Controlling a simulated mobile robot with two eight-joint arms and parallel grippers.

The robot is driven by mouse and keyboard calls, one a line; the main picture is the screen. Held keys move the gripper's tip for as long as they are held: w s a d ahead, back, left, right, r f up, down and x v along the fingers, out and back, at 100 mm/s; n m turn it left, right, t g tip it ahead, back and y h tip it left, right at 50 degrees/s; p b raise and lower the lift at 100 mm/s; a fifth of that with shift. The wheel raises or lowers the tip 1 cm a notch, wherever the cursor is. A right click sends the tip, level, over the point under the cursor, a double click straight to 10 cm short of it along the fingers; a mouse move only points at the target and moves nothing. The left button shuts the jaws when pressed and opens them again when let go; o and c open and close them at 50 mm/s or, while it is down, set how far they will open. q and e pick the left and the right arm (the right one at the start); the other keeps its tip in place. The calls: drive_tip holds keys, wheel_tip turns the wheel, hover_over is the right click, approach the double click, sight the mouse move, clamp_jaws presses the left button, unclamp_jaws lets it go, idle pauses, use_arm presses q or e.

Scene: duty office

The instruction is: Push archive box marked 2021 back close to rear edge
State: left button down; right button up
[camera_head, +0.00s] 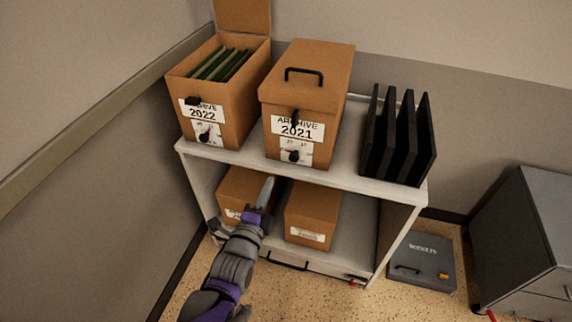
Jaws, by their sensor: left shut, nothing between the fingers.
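The closed brown archive box marked 2021 (306,99) stands upright on the shelf unit's white top (343,168), with its labelled front close to the front edge. It has a black handle on its lid and a black latch on its front. My left gripper (266,192) is shut and empty. In the picture it shows below the 2021 box, in front of the lower shelf boxes, and apart from the 2021 box. My right gripper is not in the picture.
The open archive box marked 2022 (213,123) with green folders stands close on the left. Several black upright panels (424,135) stand on the right. Two smaller boxes, including one on the right (314,213), sit on the lower shelf. A grey case (421,262) and cabinet (530,240) stand right.

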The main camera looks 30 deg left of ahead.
sight(286, 143)
use_arm(q)
drive_tip(key=b+x, duration=0.1)
drive_tip(key=x, duration=1.2)
drive_tip(key=shift+w+a, duration=0.15)
drive_tip(key=shift+w, duration=0.25)
drive_tip(key=b+x, duration=0.1)
drive_tip(key=x, duration=0.5)
drive_tip(key=shift+w, duration=0.2)
drive_tip(key=shift+s, duration=0.15)
